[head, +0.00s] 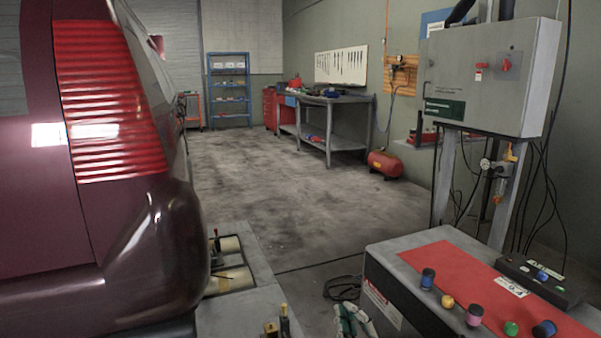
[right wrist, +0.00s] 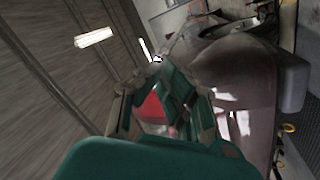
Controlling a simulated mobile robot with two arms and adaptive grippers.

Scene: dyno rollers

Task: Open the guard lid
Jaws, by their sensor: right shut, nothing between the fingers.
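I cannot pick out the guard lid for certain in either view. In the head view, a grey floor frame (head: 246,308) surrounds an opening with pale rollers (head: 230,283) beside the car. A small upright piece with a red top stands at the opening's edge. My right gripper (head: 352,320) shows green and pale at the bottom edge, left of the red-topped bench, apart from the rollers. It is shut and empty. In the right wrist view, its green fingers (right wrist: 178,88) fill the middle, with a red patch visible through the linkage. My left gripper is not clearly seen.
The dark red car (head: 110,220) fills the left. The red-topped bench (head: 450,275) at right carries several coloured knobs and a black control box (head: 540,282). A grey cabinet (head: 490,75) stands behind it. The floor beyond is mostly clear up to the workbench (head: 330,115).

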